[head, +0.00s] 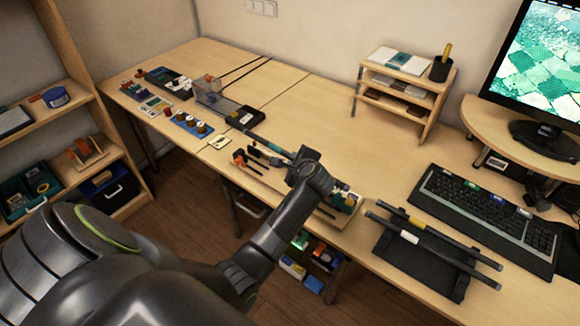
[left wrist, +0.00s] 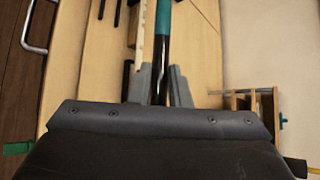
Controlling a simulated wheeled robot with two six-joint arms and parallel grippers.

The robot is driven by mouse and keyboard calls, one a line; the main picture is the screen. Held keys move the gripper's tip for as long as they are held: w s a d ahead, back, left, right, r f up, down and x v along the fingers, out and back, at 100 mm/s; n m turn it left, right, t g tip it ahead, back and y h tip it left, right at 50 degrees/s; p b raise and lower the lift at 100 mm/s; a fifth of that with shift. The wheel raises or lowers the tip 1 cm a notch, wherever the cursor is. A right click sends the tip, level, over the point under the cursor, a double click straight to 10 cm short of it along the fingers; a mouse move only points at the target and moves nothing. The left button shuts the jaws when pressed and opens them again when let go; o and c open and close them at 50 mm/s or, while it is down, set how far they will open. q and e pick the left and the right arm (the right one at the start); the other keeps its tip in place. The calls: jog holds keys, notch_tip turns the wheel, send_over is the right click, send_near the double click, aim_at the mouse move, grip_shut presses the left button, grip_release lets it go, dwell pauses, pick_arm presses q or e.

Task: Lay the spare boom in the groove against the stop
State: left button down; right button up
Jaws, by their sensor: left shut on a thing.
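My left gripper (head: 303,158) is over the front edge of the desk, shut on a dark boom with a teal band (head: 272,146). In the left wrist view the boom (left wrist: 161,50) runs away from between the two grey fingers (left wrist: 159,84), its teal band near the top edge. A pale wooden strip (left wrist: 141,50) lies alongside it on the left. In the head view a wooden board (head: 346,212) shows partly beneath my gripper and arm. I cannot make out the groove or the stop, nor whether the boom touches the board. My right gripper is not in view.
A black rack (head: 412,262) bears two dark tubes, right of my gripper, beside a keyboard (head: 487,218). Orange and black tools (head: 250,160) lie left of the gripper. A clear box (head: 207,91) and a wooden shelf stand (head: 404,92) stand farther back.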

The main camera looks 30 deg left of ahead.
pick_arm(q)
jog(key=f, duration=0.1)
jog(key=f+b, duration=0.1)
jog(key=f, duration=0.1)
jog(key=a+f+b, duration=0.1)
jog(key=f, duration=0.1)
jog(key=shift+s+a+f, duration=0.1)
jog(key=shift+s+f, duration=0.1)
jog(key=shift+s, duration=0.15)
notch_tip(320, 180, down, 4)
jog(key=b, duration=0.4)
jog(key=shift+r, duration=0.25)
jog(key=shift+f+b, duration=0.6)
jog(key=shift+b, duration=0.4)
jog(key=shift+f+b, duration=0.35)
jog(key=shift+f, duration=0.6)
jog(key=shift+f, duration=0.1)
